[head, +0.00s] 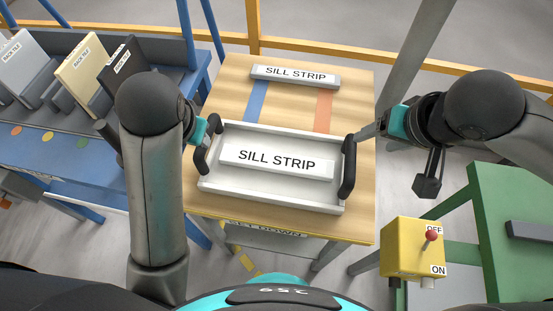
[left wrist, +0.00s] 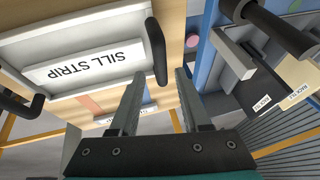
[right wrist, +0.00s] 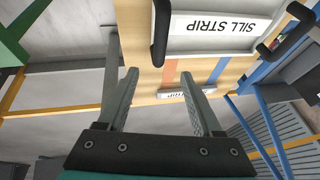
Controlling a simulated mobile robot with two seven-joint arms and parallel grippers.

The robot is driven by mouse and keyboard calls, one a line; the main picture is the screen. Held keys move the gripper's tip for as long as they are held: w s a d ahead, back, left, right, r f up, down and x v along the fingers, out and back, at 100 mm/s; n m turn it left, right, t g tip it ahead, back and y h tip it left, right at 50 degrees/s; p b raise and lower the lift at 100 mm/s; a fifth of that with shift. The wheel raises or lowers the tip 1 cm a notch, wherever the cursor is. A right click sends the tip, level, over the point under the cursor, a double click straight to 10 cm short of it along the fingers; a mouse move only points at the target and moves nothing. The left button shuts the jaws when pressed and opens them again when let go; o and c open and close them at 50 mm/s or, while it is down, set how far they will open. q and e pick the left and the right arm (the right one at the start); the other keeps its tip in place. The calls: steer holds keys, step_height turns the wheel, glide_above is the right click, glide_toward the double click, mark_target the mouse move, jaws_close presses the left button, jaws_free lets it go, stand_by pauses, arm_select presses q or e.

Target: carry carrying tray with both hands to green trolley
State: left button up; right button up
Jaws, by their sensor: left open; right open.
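The white carrying tray (head: 215,185) lies on a wooden table, with a black handle at each end. A white block labelled SILL STRIP (head: 275,162) lies in it. My left gripper (left wrist: 159,76) is open near the tray's left handle (head: 207,144); that handle shows just beyond the fingertips in the left wrist view (left wrist: 155,50). My right gripper (right wrist: 158,76) is open near the right handle (head: 348,168), with nothing between its fingers. In the head view my left arm partly hides the left gripper. A green frame (head: 490,190), probably the green trolley, stands at the lower right.
A second SILL STRIP block (head: 295,76) lies at the back of the wooden table (head: 355,90), near blue and orange stripes. A blue rack (head: 60,150) with labelled tiles stands left.

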mark_target(204, 149)
arm_select(q)
steer(key=x, duration=1.4)
steer(key=shift+s+d, duration=0.1)
arm_select(e)
steer(key=x, duration=1.3)
steer(key=shift+w+f, duration=0.15)
steer(key=shift+f, duration=0.2)
arm_select(q)
steer(key=shift+c, duration=0.4)
arm_select(e)
steer(key=shift+c, duration=0.4)
arm_select(q)
steer(key=shift+r, duration=0.1)
steer(key=c, duration=0.6)
arm_select(e)
steer(key=c, duration=0.6)
arm_select(q)
jaws_close()
arm_select(e)
jaws_close()
steer(key=shift+d, duration=0.1)
